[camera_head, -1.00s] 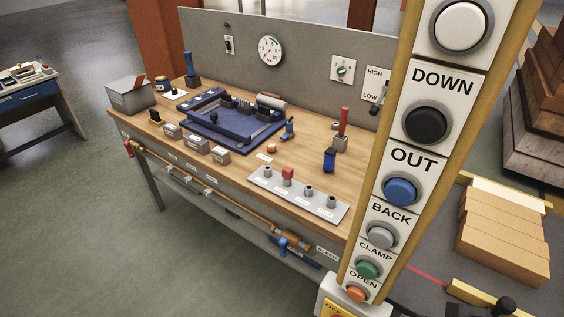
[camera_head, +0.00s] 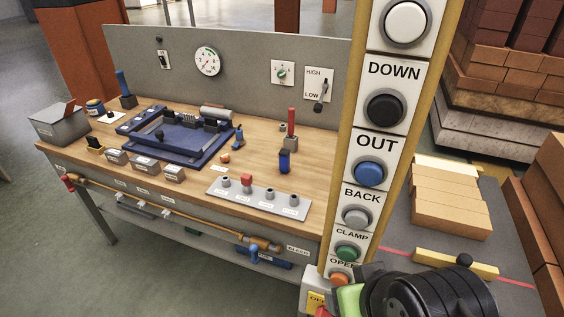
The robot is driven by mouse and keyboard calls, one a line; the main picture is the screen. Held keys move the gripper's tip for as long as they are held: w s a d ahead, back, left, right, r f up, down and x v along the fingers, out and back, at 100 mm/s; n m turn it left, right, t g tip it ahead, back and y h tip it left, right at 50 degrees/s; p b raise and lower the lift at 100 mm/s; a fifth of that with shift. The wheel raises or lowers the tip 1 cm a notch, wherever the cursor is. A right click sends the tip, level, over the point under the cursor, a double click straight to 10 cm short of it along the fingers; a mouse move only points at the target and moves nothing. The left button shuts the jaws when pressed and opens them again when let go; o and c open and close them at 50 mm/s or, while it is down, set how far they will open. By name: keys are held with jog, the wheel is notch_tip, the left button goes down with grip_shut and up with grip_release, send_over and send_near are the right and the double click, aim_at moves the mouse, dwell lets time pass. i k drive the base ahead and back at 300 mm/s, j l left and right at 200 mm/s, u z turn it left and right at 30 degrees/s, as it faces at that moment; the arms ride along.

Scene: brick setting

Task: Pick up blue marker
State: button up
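Several small blue items stand on the wooden workbench (camera_head: 315,185), and I cannot tell for sure which is the blue marker. A short dark-blue upright item (camera_head: 285,161) stands at the bench's right, just in front of a grey block with a red stick. A taller blue upright item (camera_head: 123,82) stands in a dark base at the back left. A small blue piece (camera_head: 238,138) stands beside the blue tray's right edge. I cannot make out my gripper's fingers in this view.
A yellow-framed button panel (camera_head: 387,110) stands close in front, right of the bench. A black rounded object (camera_head: 430,295) with a green part fills the bottom right; I cannot tell what it is. Tan bricks (camera_head: 452,195) lie behind it. Floor at left is open.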

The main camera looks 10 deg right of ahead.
aim_at(284, 154)
jog(key=k+l+z, duration=0.1)
jog(key=l+z, duration=0.55)
jog(key=k+l+z, duration=0.1)
jog(key=z, duration=0.25)
jog(key=k+j+u, duration=0.1)
jog(key=u, duration=0.25)
jog(key=k+j+u, duration=0.4)
jog(key=u, duration=0.25)
jog(key=i+j+z, duration=0.1)
jog(key=i+j, duration=0.3)
jog(key=i+j+z, duration=0.1)
jog(key=i+j, duration=0.35)
jog(key=i+j+z, duration=0.1)
jog(key=i+j, duration=0.25)
jog(key=j, duration=0.25)
jog(key=i+j+z, duration=0.1)
jog(key=i+j, duration=0.75)
jog(key=i, duration=0.15)
